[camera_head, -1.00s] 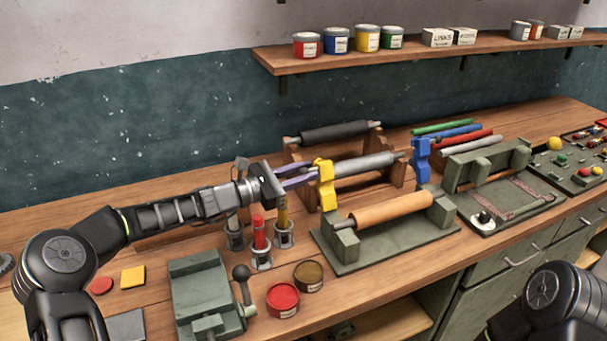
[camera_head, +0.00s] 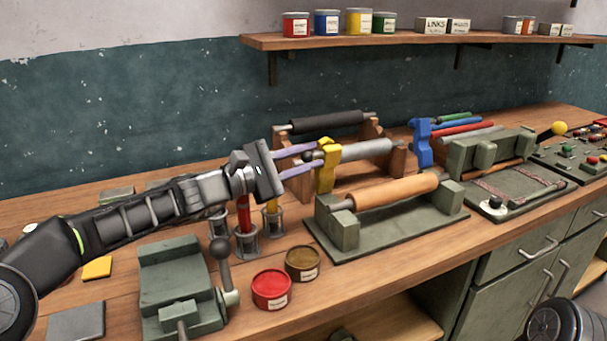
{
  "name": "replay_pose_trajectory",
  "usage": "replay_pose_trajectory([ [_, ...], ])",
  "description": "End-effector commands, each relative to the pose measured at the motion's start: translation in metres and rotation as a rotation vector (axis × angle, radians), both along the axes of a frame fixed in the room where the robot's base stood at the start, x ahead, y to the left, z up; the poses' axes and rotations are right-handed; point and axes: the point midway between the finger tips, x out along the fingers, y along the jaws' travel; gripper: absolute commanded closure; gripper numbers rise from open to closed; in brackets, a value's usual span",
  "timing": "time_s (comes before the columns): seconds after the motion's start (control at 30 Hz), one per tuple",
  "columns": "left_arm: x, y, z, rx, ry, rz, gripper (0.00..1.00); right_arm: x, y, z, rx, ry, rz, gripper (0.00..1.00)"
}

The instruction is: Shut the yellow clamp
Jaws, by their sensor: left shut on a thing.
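The yellow clamp (camera_head: 327,176) stands at the left end of a grey roller (camera_head: 366,149) on a wooden rack. My left gripper (camera_head: 318,155) reaches it from the left, its two purple fingers level with the clamp's upper part. The fingers are shut on the clamp, with a small dark knob (camera_head: 308,157) showing between them. The fingertips partly hide the clamp, so I cannot tell how far it is closed. A blue clamp (camera_head: 422,143) stands at the right end of the rack. My right gripper is out of view.
A wooden roller on a green stand (camera_head: 395,190) lies in front of the clamp. Red and brown tins (camera_head: 271,289), a green vise (camera_head: 175,280) and tool holders (camera_head: 247,243) sit below my left arm. A shelf of cans (camera_head: 440,38) hangs above.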

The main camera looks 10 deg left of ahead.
Motion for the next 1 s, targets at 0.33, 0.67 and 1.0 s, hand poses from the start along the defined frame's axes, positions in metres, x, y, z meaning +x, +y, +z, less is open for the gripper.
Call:
replay_pose_trajectory([
  [0.33,-0.0027,-0.0018,-0.0008,0.016,-0.023,-0.001,1.00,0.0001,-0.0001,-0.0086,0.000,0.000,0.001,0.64],
  [0.67,-0.0024,-0.0015,-0.0007,0.016,-0.022,0.000,0.63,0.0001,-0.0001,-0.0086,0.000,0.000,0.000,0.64],
  [1.0,-0.0023,-0.0015,-0.0004,0.016,-0.022,0.000,0.55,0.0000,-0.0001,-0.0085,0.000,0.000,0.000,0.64],
])
